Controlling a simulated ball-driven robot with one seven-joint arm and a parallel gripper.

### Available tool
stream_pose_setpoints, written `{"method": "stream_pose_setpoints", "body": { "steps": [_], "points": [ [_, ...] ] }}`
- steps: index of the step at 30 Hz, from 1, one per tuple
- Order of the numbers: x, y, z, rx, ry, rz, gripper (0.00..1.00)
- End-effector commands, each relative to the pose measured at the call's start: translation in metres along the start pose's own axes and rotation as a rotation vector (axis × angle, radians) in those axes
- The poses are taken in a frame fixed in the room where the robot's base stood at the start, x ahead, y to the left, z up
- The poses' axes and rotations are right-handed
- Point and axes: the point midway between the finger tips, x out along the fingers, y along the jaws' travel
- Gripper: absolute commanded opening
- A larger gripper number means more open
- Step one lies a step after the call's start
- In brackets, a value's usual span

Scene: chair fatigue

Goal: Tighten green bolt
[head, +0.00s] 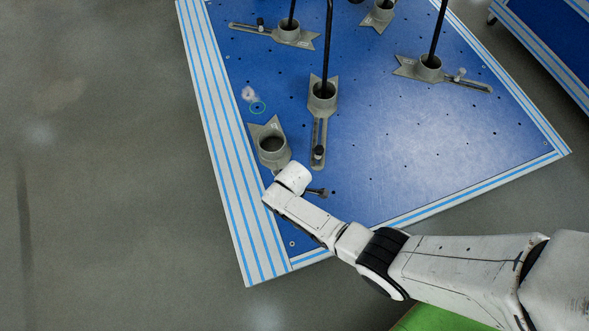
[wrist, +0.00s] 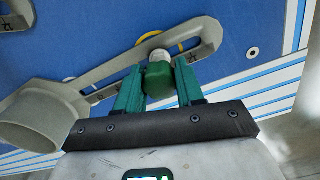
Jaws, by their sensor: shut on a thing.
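The green bolt (wrist: 158,80) stands in the slotted arm of a grey clamp foot (wrist: 110,68), with a pale collar around its far end. My gripper (wrist: 159,70) has its two green fingers closed on the sides of the green bolt. The clamp foot's round cup (wrist: 40,118) is at the left in the wrist view. In the head view the same foot seems to be the empty cup (head: 272,146) near the platform's left edge. My white wrist covers the bolt and the fingers there.
The blue platform (head: 400,165) has striped edges and small holes. Other clamp feet hold black posts, including a near one (head: 321,96) with a dark bolt (head: 318,153) in its slot, close to my wrist. The platform's right middle is clear.

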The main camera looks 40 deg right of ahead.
Motion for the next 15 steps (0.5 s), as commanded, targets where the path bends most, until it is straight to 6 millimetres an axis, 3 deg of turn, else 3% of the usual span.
{"method": "stream_pose_setpoints", "body": {
  "steps": [6, 15],
  "points": [
    [-0.0001, 0.0000, -0.0003, 0.217, 0.000, 0.000, 0.06],
    [0.0000, 0.0000, -0.0002, 0.252, 0.000, 0.000, 0.06]
  ]
}}
